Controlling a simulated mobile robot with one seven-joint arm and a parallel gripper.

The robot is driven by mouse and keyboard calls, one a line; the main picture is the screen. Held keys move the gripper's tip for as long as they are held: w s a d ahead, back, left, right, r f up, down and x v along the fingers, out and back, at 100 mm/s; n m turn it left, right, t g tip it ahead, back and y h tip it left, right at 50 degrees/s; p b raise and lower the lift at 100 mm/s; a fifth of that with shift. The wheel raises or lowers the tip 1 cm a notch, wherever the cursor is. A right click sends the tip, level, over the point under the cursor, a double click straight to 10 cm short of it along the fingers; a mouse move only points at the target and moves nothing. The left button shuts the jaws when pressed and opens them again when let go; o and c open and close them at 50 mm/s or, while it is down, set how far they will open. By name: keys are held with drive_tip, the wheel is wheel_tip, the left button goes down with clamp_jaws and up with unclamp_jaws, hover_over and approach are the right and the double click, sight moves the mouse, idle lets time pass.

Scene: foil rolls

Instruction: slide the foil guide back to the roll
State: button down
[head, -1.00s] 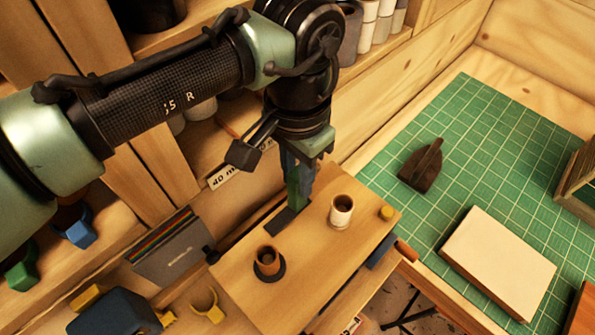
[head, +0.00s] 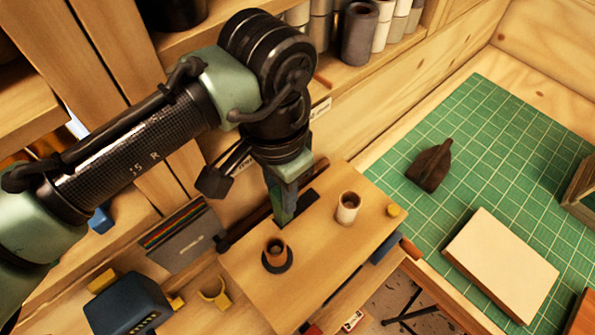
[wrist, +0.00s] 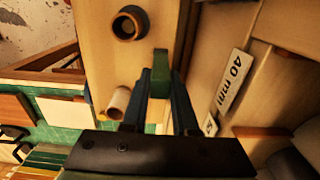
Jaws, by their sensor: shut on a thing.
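A wooden board (head: 320,235) carries a copper-coloured roll (head: 274,252) on a dark disc and a pale roll (head: 348,207) with a brown core. My gripper (head: 283,213) points down at the board's back edge, close behind the copper roll. It is shut on a small green block, the foil guide (wrist: 160,65), which sits between the fingertips in the wrist view. A dark strip (head: 309,200) on the board shows to the right of the fingers. The copper roll also shows in the wrist view (wrist: 130,22). The fingers hide most of the guide in the head view.
A dark rail (head: 242,231) runs behind the board. A blue box (head: 130,305) and a yellow clip (head: 214,293) lie at left. The green mat (head: 490,150) holds a dark tool and a pale block.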

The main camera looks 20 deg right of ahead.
drive_tip(key=shift+a, duration=0.1)
drive_tip(key=c, duration=0.7)
unclamp_jaws()
drive_tip(key=shift+s+a, duration=0.1)
drive_tip(key=shift+a, duration=0.05)
drive_tip(key=shift+r, duration=0.1)
drive_tip(key=shift+r, duration=0.35)
wheel_tip(320, 180, up, 12)
drive_tip(key=shift+r+b, duration=0.1)
drive_tip(key=shift+b, duration=0.75)
